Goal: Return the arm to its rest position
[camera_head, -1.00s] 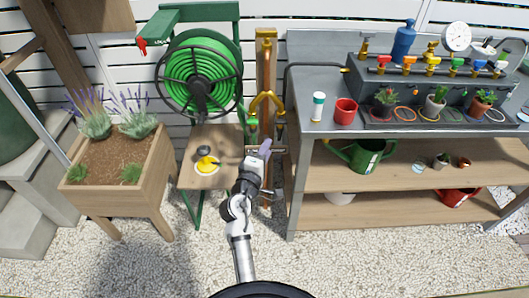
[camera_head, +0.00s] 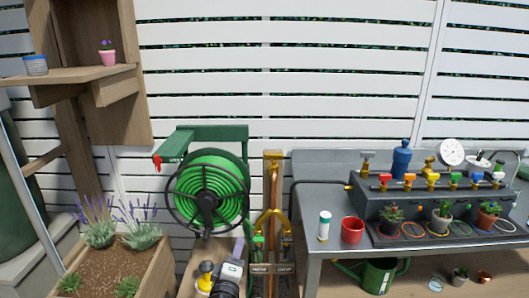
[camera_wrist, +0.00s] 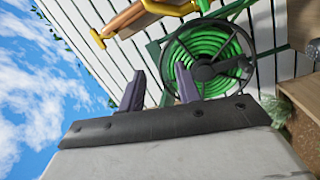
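My gripper (camera_head: 238,250) shows at the bottom middle of the head view, in front of the area below the hose reel. Its two purple fingers also show in the wrist view (camera_wrist: 160,90), apart with nothing held between them. The wrist view looks upward past the fingers to the fence, the reel and the sky. Most of my arm is below the head view's lower edge.
The green hose reel (camera_head: 208,190) and a wooden post (camera_head: 273,200) with a yellow fitting stand close behind my gripper. A wooden planter (camera_head: 155,275) is left. A grey bench (camera_head: 310,225) with a red cup (camera_head: 352,230) is right.

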